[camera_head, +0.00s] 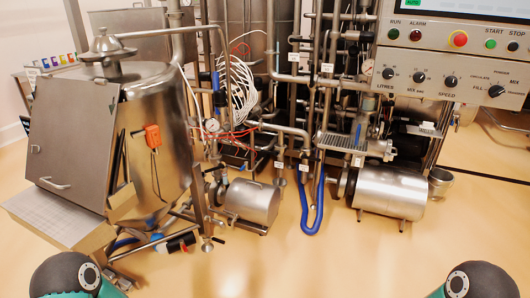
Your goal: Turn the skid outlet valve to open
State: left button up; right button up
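The skid (295,130) is a dense frame of steel pipes, gauges and small valves in the middle of the view. I cannot tell which part is its outlet valve, nor whether that valve is open or closed. A small steel fitting (207,243) sits low beside the hopper's base. A blue hose (312,228) hangs in a loop below the pipes, above or on the floor. Only rounded dark and teal parts of my two arms show at the bottom left and bottom right corners. Neither gripper is in view, and no gripper is seen touching the skid.
A steel powder hopper (170,150) with an orange box (153,136) stands at the left. Two steel motor housings, one in the middle (252,202) and one at the right (392,192), sit low. A control panel (455,70) hangs at upper right. The front floor (300,270) is clear.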

aim_at(303, 157)
jog(key=u, duration=0.45)
jog(key=i, duration=1.6)
jog(key=z, duration=0.45)
jog(key=i, duration=1.1)
jog(key=z, duration=0.55)
jog(key=k, duration=0.75)
jog(key=z, duration=0.25)
jog(key=i, duration=0.75)
jog(key=u, duration=0.1)
